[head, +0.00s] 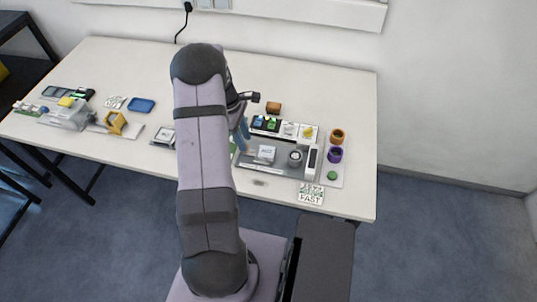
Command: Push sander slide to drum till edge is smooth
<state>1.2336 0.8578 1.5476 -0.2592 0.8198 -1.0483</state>
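A grey base plate (262,178) lies on the right half of the table. A small light block (266,154), possibly the slide, sits on it. A dark round part with a light top (295,157), possibly the drum, stands just right of the block, with a small gap visible between them. My arm comes up in front of the plate's left side. Part of my gripper (243,98) shows at the arm's far end, above and left of the plate. Its fingertips are not clear. A bluish piece (243,134) shows below it; I cannot tell whether it is held. No insole edge is discernible.
A white upright box (311,161) stands right of the round part. A FAST card (311,194) lies in front. Small devices crowd the left. The table's back is mostly clear.

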